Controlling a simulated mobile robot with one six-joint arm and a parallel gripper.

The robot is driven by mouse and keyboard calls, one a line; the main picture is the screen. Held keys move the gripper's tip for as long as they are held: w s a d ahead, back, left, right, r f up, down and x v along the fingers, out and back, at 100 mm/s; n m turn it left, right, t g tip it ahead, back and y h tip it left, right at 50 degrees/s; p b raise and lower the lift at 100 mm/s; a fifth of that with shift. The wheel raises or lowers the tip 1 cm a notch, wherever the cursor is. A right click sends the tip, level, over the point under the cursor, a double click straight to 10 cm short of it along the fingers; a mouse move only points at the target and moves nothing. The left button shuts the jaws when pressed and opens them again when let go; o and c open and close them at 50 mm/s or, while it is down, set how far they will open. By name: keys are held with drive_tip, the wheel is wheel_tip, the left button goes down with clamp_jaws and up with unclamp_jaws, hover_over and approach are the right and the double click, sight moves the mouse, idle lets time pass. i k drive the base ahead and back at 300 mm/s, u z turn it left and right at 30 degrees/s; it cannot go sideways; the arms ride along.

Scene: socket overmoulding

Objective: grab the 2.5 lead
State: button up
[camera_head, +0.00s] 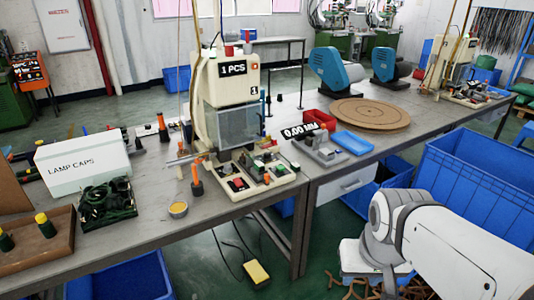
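No lead is legibly marked 2.5 in the head view. A dark coil of green-black leads (106,197) lies in a black tray at the left of the near table, beside the box reading "LAMP CAPS". Many dark strands (502,35) hang from a rack at the far upper right; they are too small to identify. Brown strip-like pieces (362,290) show at the bottom edge, partly behind my arm. My white arm reaches in from the lower right, but my gripper's fingers are not visible.
The "LAMP CAPS" box (84,163), the moulding machine (226,100) and a round wooden disc (370,114) stand on the tables. A blue tray (352,142) lies near the disc. Large blue crates (480,190) fill the right. Green floor shows between the near table and my arm.

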sight(258, 165)
drive_tip(key=u, duration=0.4)
drive_tip(key=i, duration=1.65)
drive_tip(key=u, duration=0.55)
drive_tip(key=k, duration=0.8)
drive_tip(key=u, duration=0.2)
drive_tip(key=i, duration=0.85)
drive_tip(key=z, duration=0.05)
